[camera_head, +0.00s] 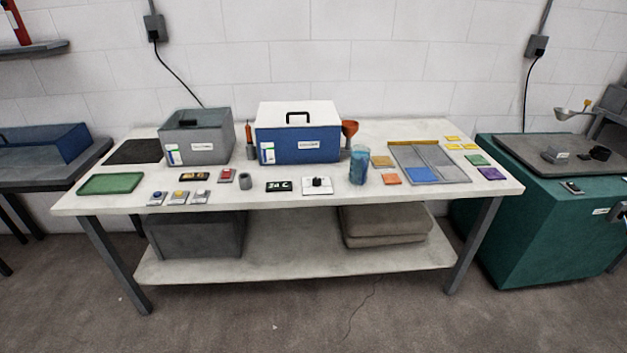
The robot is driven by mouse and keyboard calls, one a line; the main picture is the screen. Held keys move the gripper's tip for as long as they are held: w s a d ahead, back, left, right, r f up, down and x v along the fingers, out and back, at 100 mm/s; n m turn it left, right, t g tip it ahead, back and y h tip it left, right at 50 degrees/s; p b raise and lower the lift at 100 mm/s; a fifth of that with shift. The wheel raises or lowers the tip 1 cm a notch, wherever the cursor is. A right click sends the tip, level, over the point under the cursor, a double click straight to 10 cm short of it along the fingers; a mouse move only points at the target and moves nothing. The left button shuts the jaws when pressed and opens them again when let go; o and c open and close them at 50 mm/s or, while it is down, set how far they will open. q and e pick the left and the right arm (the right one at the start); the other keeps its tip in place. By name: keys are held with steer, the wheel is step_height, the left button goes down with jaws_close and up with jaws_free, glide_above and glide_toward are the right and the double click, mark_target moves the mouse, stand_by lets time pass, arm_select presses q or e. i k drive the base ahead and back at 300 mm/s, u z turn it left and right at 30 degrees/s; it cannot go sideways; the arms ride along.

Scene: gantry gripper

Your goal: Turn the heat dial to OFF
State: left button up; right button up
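A small white plate with a black knob (317,185), which looks like the heat dial, lies near the front edge of the white table, about the middle. The knob's pointer and any OFF mark are too small to read. Just left of it is a black display (278,187) with white characters that look like a temperature in C.
A blue box with a white lid (297,142) stands behind the dial, a grey box (198,143) left of it. A grey cup (244,181) and blue tumbler (358,165) stand nearby. Small switches (178,198) lie front left. A teal cabinet (545,220) stands right.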

mark_target(316, 180)
steer(key=u, duration=0.7)
steer(key=i, duration=1.05)
steer(key=z, duration=0.3)
